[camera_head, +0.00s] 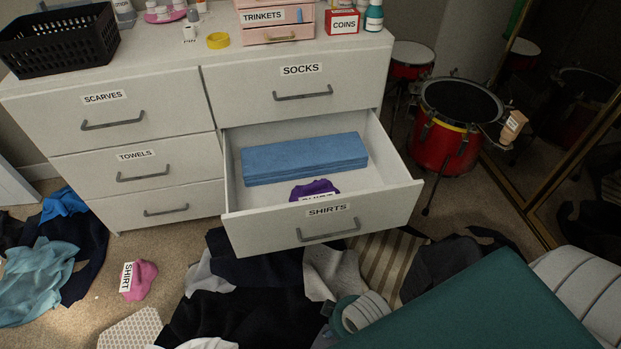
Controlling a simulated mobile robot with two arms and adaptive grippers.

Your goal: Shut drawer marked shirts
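The drawer marked SHIRTS (322,227) is pulled out from the right side of the white dresser (140,55), below the SOCKS drawer (290,86). Its front has a grey handle (328,234). Inside lie a folded blue cloth stack (304,158) and a crumpled purple piece (314,189) with a partly hidden white label. The SCARVES (120,111) and TOWELS (136,168) drawers and an unlabelled lower left drawer (165,208) are shut. Neither of my grippers shows in the head view.
Clothes (240,310) litter the floor before the dresser, with a pink piece labelled SHIRT (139,280). Red drums (447,140) and a mirror frame (515,195) stand right. A teal surface (480,310) fills the lower right. A black basket (60,40) sits on top.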

